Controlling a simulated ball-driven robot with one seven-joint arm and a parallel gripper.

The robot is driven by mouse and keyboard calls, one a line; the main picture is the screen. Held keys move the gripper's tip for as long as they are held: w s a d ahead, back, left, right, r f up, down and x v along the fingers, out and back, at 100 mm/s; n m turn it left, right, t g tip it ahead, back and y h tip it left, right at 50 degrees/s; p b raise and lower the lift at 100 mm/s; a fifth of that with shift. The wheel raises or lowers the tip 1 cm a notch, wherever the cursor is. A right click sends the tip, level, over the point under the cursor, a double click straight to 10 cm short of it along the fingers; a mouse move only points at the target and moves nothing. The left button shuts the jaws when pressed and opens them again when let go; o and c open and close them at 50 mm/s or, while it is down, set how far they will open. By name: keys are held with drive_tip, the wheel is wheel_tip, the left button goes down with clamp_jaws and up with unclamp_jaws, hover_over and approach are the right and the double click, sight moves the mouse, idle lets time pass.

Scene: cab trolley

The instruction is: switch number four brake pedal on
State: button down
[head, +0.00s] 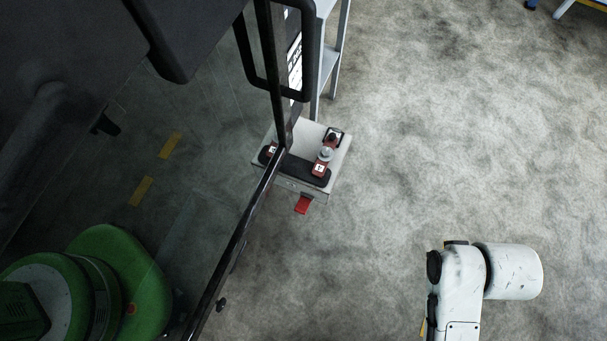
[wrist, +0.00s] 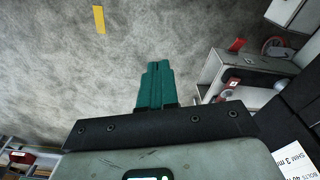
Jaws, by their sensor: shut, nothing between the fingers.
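A pale grey box (head: 335,160) stands on the floor near the middle of the head view, beside a dark frame. A red pedal-like tab (head: 302,204) sticks out of its near side. Several red blocks with white labels sit on top; one is the labelled block (head: 319,169). I cannot tell which is number four. In the wrist view the box (wrist: 212,72), the red tab (wrist: 237,45) and a labelled red block (wrist: 231,85) show at the right. My gripper (wrist: 154,72), with teal fingers, is shut and empty, apart from the box. The head view does not show the fingers.
A dark framed panel (head: 229,250) runs diagonally beside the box, with a green rounded machine (head: 113,270) behind it. A grey ladder-like stand (head: 329,65) rises behind the box. The concrete floor (head: 450,130) to the right is clear. My white arm is at lower right.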

drive_tip(key=w+a+f+n+y+b, duration=0.2)
drive_tip(key=w+a+f+n+b, duration=0.4)
drive_tip(key=w+a+f+b, duration=0.55)
drive_tip(key=n+g+y+b, duration=0.1)
drive_tip(key=n+y+b, duration=0.1)
drive_tip(key=n+b, duration=0.75)
hover_over(299, 211)
drive_tip(key=w+d, duration=0.1)
drive_tip(key=d, duration=0.4)
wheel_tip(299, 211, down, 11)
drive_tip(key=shift+w+a+m, duration=0.15)
drive_tip(key=shift+w+m, duration=0.05)
drive_tip(key=shift+m, duration=0.25)
drive_tip(key=shift+f, duration=0.1)
drive_tip(key=b+x, duration=0.1)
drive_tip(key=x, duration=0.3)
drive_tip(key=b+x, duration=0.2)
drive_tip(key=x, duration=0.2)
drive_tip(key=s+d+b+x, duration=0.1)
drive_tip(key=b+x, duration=0.1)
drive_tip(key=x, duration=0.3)
drive_tip(key=shift+f, duration=0.1)
drive_tip(key=shift+s+a+f+b, duration=0.1)
drive_tip(key=shift+s+f+b, duration=0.05)
drive_tip(key=shift+f+b, duration=0.2)
